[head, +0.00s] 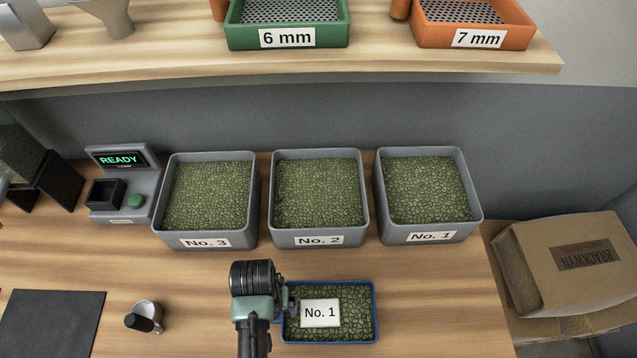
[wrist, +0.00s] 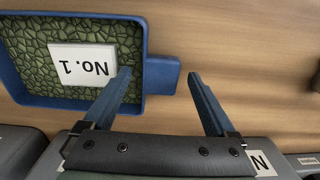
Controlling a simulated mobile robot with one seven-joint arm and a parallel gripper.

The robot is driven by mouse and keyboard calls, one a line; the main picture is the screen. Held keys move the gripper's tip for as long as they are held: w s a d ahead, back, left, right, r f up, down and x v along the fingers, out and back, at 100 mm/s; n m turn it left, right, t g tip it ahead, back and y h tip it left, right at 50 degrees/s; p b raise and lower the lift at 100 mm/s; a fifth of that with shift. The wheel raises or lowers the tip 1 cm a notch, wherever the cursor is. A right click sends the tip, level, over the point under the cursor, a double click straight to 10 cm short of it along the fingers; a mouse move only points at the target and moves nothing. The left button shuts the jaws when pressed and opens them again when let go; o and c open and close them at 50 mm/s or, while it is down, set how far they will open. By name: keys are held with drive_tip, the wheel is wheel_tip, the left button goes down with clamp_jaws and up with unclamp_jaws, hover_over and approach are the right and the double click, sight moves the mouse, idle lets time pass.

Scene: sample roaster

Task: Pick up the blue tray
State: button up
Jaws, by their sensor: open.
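The blue tray (head: 375,312) lies on the wooden counter, full of green beans, with a white "No. 1" card on top. In the wrist view the blue tray (wrist: 142,62) is at the upper left, and its flat blue handle tab (wrist: 163,76) sticks out to the right. My gripper (wrist: 160,77) is open and empty, with one finger tip on each side of the tab in the picture. I cannot tell whether the fingers are down at its height. In the head view my gripper (head: 288,298) is at the tray's left edge and hides the tab.
Grey bins No. 3 (head: 205,243), No. 2 (head: 318,240) and No. 1 (head: 430,236) stand behind the tray. A small cup (head: 150,312) and dark mat (head: 52,322) are to the left. A shelf (head: 180,68) hangs above. Cardboard boxes (head: 570,265) stand right.

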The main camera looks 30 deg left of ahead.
drive_tip(key=shift+f, duration=0.3)
drive_tip(key=shift+c, duration=0.3)
clamp_jaws()
